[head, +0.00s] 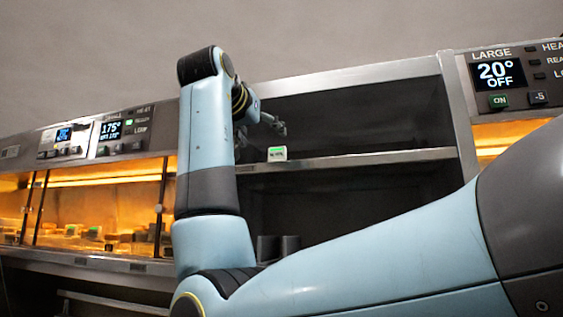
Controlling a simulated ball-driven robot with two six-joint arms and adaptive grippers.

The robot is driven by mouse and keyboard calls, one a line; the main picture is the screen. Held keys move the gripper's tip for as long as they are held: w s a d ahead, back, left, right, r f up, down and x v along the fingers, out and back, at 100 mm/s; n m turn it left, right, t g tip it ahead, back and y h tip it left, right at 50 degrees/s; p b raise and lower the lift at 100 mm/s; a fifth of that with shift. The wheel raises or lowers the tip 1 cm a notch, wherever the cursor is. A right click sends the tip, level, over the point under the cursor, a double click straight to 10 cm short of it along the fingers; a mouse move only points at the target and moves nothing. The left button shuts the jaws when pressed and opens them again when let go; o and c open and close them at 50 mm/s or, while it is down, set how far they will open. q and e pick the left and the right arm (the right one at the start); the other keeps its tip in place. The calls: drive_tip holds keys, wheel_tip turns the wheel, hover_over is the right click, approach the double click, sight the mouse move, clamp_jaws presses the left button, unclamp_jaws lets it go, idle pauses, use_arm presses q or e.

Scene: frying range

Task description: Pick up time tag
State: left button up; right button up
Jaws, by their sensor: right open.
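A small white tag with a lit green display, which looks like the time tag (277,153), stands upright on the metal shelf (340,160) in the middle of the head view. My right gripper (279,128) is just above the tag in the picture, small and partly hidden behind my own wrist. It is open, and a gap shows between it and the tag. How far it is from the tag in depth is hard to tell. My left gripper is out of view.
Warming bays (95,215) with orange light and food stand at the left. Control panels (122,128) sit above them, and another panel (497,75) is at the upper right. Dark cups (279,247) stand below the shelf. The shelf right of the tag is clear.

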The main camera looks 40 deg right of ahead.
sight(276, 150)
drive_tip(key=p+x, duration=0.2)
drive_tip(key=x, duration=0.8)
drive_tip(key=shift+w+d+p, duration=0.15)
drive_tip(key=shift+w+p, duration=0.15)
drive_tip(key=shift+p, duration=0.05)
drive_tip(key=shift+w+d, duration=0.1)
drive_tip(key=shift+d, duration=0.15)
drive_tip(key=shift+a, duration=0.15)
drive_tip(key=shift+c, duration=0.6)
drive_tip(key=c, duration=1)
